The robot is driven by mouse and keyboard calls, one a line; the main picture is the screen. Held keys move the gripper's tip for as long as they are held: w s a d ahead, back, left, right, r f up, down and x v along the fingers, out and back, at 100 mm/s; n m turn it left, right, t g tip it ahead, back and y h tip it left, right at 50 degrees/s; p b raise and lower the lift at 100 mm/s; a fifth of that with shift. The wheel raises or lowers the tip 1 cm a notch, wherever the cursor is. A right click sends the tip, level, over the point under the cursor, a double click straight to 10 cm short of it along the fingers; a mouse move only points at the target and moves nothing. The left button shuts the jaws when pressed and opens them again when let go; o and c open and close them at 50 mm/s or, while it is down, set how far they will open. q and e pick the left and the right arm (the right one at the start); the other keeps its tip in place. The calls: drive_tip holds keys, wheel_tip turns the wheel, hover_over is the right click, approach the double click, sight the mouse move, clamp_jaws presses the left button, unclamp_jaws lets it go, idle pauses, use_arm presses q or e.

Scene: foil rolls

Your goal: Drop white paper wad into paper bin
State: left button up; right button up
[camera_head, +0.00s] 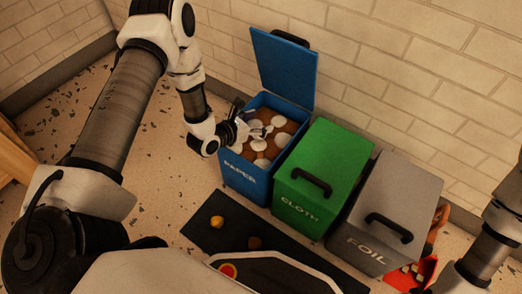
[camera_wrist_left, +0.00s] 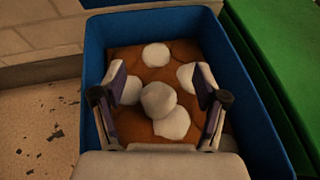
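The blue paper bin (camera_head: 243,181) stands with its lid raised against the wall. Its rim (camera_wrist_left: 95,45) surrounds my gripper in the left wrist view. My left gripper (camera_head: 262,131) is over the bin opening, and its fingers (camera_wrist_left: 160,84) are spread apart. A white paper wad (camera_wrist_left: 158,100) shows between the fingers with clear gaps on both sides, touching neither finger. It overlaps other white wads (camera_wrist_left: 172,123) on the brown bin contents; I cannot tell whether it rests on them or is falling. Part of my right arm shows at the right edge; its gripper is out of view.
A closed green cloth bin (camera_head: 322,175) and a closed grey foil bin (camera_head: 400,205) stand to the right. A black mat (camera_head: 225,235) in front holds a yellow piece (camera_head: 217,221) and a brown piece (camera_head: 255,242). A red container (camera_head: 425,272) is at the lower right.

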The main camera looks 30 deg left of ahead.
use_arm(q)
drive_tip(key=shift+s, duration=0.1)
drive_tip(key=v, duration=1.2)
drive_tip(key=shift+r, duration=0.1)
